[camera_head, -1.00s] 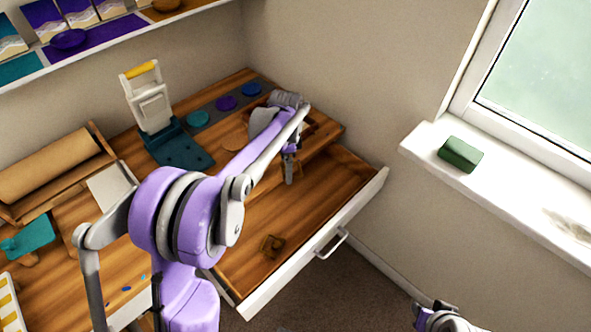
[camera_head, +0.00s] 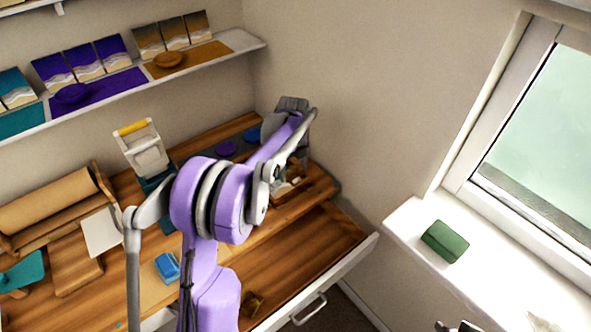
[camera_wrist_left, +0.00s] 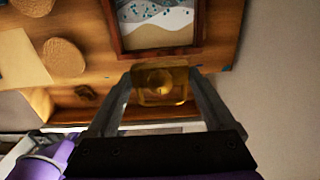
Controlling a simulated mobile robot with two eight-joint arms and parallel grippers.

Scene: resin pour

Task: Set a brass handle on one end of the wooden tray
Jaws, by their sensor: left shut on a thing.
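My left gripper (camera_wrist_left: 160,90) is shut on a brass handle (camera_wrist_left: 160,83), a yellow, see-through-looking block between the fingertips in the left wrist view. The wooden tray (camera_wrist_left: 118,40) lies just beyond it there, with a dark rim around a teal, white and sand-coloured inside. The handle overlaps the tray's near end in that view; I cannot tell whether they touch. In the head view the tray (camera_head: 308,190) is partly hidden by my left arm. A second brass piece (camera_head: 252,304) lies in the open drawer. My right gripper (camera_head: 457,327) is barely in view at the bottom edge.
The open drawer (camera_head: 325,235) sticks out below the bench front. A blue block (camera_head: 167,266) and a teal press (camera_head: 145,150) with a yellow-topped handle are on the bench. A green block (camera_head: 445,241) sits on the windowsill. The wall stands close behind the tray.

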